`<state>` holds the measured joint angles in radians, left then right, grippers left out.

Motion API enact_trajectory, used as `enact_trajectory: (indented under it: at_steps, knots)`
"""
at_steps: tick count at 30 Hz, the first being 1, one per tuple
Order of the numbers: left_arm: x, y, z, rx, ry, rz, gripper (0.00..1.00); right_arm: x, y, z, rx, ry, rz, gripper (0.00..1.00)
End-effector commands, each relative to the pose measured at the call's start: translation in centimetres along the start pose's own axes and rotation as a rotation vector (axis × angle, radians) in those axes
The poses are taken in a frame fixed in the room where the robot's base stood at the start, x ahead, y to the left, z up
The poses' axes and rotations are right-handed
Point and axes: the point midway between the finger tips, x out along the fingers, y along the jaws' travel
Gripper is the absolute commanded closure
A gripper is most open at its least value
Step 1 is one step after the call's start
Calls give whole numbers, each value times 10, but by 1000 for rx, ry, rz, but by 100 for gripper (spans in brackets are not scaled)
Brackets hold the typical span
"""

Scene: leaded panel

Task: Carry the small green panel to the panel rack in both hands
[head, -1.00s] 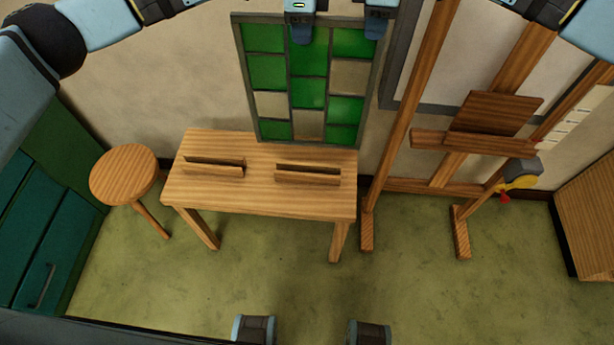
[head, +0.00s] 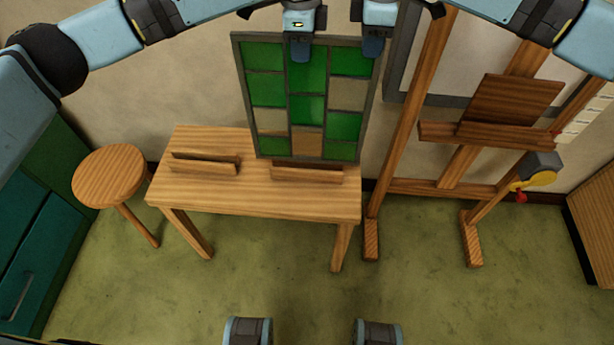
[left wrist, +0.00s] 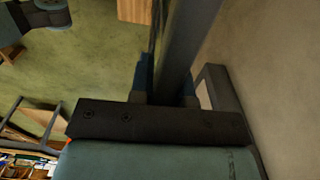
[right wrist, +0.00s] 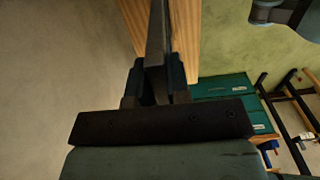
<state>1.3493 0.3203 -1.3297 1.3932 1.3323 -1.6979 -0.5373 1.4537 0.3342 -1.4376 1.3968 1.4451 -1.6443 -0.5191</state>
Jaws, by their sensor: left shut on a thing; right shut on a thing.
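The small green panel (head: 308,109), a dark-framed grid of green and clear panes, hangs upright in front of me in the head view. My left gripper (head: 300,50) is shut on its top edge near the middle. My right gripper (head: 374,48) is shut on the top edge near the right corner. The panel's frame shows between the fingers in the left wrist view (left wrist: 188,50) and the right wrist view (right wrist: 157,40). The panel rack, two slotted wooden rails, is on the table: the left rail (head: 205,164) is bare, the right rail (head: 307,173) is just below the panel's bottom edge. I cannot tell if they touch.
The wooden table (head: 250,197) carries the rack. A round stool (head: 110,175) stands to its left. A wooden easel (head: 405,120) with a brown board (head: 512,100) stands close on the right. The green floor (head: 300,275) in front is clear.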

Motion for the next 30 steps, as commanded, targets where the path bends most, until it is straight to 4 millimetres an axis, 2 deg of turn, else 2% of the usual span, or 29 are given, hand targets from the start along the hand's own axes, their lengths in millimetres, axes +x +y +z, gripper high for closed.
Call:
enact_trajectory:
  at_steps: [1,11,30]
  knots:
    - [-4,0,-2,1,5,-4,100,-2,0,-1,0,3,2,100]
    - [-1,0,-2,1,5,-4,100,1,0,-1,0,3,1,100]
    - [28,0,-2,1,5,-4,100,31,0,-1,0,3,1,100]
